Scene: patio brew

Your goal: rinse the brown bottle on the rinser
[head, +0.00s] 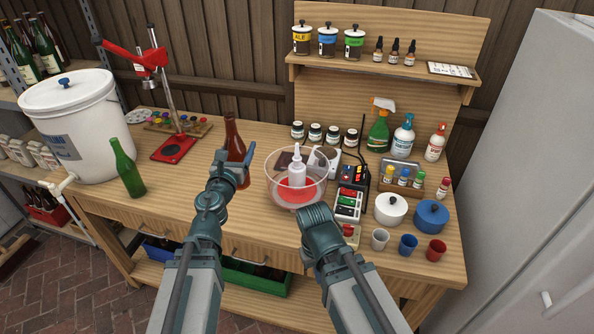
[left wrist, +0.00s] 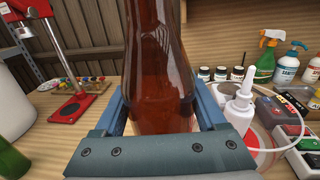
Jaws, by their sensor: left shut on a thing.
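The brown bottle (head: 233,136) stands upright left of the rinser, its neck up. My left gripper (head: 236,168) is shut around its lower body; the left wrist view shows the bottle (left wrist: 163,75) between the two blue fingers.
A green bottle (head: 126,168) stands at the left by a white bucket (head: 75,112). A red capper (head: 174,147) is behind. Right of the bowl are a control box (head: 353,174), a red-and-green tray (head: 348,204), pots and small cups (head: 408,245). Bare table lies between the green and brown bottles.

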